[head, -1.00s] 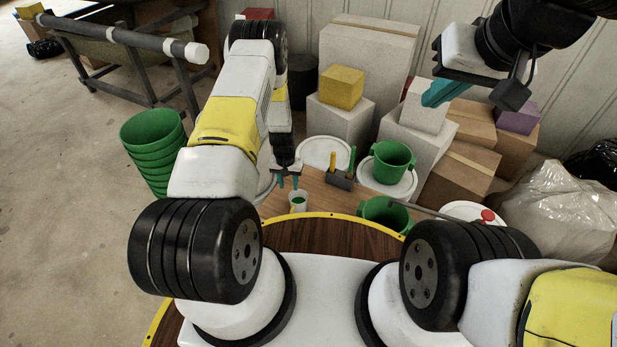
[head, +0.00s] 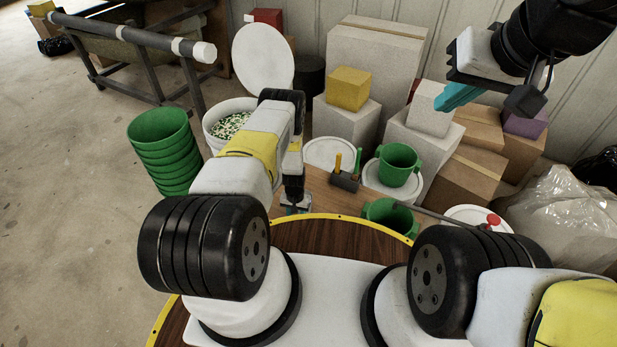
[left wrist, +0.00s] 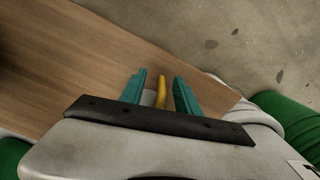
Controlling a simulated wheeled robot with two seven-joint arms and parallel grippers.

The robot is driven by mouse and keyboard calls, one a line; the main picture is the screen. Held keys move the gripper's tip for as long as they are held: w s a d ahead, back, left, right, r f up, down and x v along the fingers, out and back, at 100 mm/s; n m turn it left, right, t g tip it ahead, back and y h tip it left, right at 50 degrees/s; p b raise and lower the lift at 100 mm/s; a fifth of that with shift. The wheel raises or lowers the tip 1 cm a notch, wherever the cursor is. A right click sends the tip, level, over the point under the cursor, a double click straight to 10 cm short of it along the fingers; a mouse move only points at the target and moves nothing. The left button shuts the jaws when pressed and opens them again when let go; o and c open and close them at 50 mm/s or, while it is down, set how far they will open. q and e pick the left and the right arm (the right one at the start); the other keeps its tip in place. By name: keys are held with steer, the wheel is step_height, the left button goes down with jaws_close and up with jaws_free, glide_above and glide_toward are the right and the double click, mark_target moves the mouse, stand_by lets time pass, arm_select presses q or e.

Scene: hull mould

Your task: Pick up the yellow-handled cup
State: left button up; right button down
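The yellow handle (left wrist: 160,92) of the cup shows in the left wrist view, between the two teal fingers of my left gripper (left wrist: 159,93). The fingers are apart, with a gap on each side of the handle. A small part of the white cup body (left wrist: 148,97) shows beside the handle. In the head view my left gripper (head: 296,206) is low at the wooden table, and the cup is mostly hidden by it. My right gripper (head: 460,97) is raised at the upper right, far from the cup. Its teal fingers overlap in this view, so their opening is unclear.
A dark holder (head: 344,181) with yellow and green handled tools stands right of my left gripper. Green mugs (head: 398,166) (head: 386,216) are further right. Stacked green buckets (head: 160,140) and a white bucket of granules (head: 213,120) stand left. Boxes (head: 375,70) fill the back.

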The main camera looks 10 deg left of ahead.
arm_select(q)
jaws_close()
stand_by(1.4)
